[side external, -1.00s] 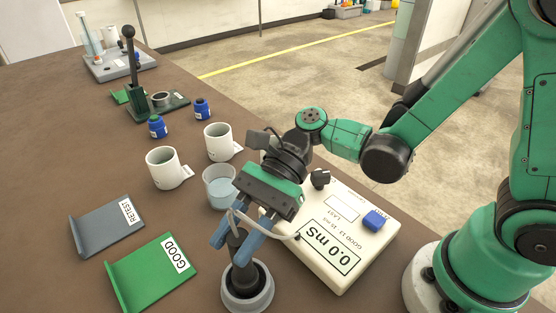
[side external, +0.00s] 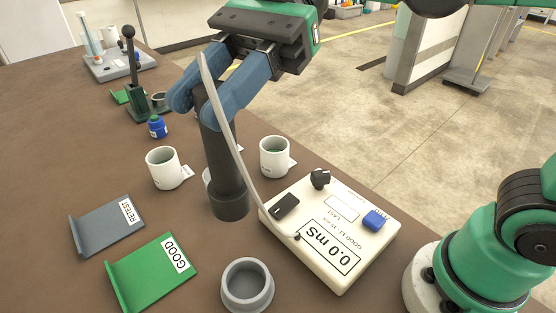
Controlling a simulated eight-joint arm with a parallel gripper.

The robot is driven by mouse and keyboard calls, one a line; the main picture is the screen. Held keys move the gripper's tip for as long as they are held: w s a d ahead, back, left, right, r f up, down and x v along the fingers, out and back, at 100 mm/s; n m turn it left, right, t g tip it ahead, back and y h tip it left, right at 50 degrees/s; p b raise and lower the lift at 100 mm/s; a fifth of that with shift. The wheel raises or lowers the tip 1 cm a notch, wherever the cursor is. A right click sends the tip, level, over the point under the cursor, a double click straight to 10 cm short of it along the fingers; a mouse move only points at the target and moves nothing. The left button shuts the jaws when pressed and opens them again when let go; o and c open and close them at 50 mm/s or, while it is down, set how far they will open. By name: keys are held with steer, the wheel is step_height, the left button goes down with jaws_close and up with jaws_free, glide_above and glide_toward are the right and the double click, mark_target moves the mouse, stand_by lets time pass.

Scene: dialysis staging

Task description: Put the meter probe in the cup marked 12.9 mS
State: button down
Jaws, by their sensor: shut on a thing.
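My gripper (side external: 208,92) is shut on the meter probe (side external: 222,155), a dark upright cylinder with a wide lower end. It is held in front of the cups, and a pale cable runs from it to the meter (side external: 345,220), whose display reads 0.0 mS. One white cup (side external: 163,170) stands left of the probe and another white cup (side external: 275,158) stands right of it. A third cup is mostly hidden behind the probe; only its tag edge shows. No cup marking is readable. The grey round holder (side external: 247,285) at the front is empty.
A grey RETEST tray (side external: 105,228) and green GOOD tray (side external: 150,272) lie at front left. A blue-capped jar (side external: 157,127) and a lever press (side external: 135,75) stand farther back. The table's left side is clear.

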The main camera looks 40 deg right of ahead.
steer(key=shift+w+r, duration=0.15)
steer(key=shift+r, duration=0.25)
steer(key=w+d+m+t, duration=0.45)
steer(key=w+d, duration=0.35)
steer(key=w, duration=0.2)
steer(key=m+t+h, duration=0.1)
steer(key=m+t, duration=0.4)
steer(key=t, duration=0.1)
glide_above(278, 155)
steer(key=w, duration=0.2)
step_height(278, 155, down, 19)
steer(key=d, duration=0.1)
steer(key=shift+w+d+f+h, duration=0.15)
steer(key=shift+w+f+h, duration=0.05)
steer(key=shift+h, duration=0.1)
steer(key=shift+f+n, duration=0.1)
steer(key=shift+n, duration=0.15)
steer(key=c, duration=0.5)
jaws_free()
steer(key=shift+c, duration=0.2)
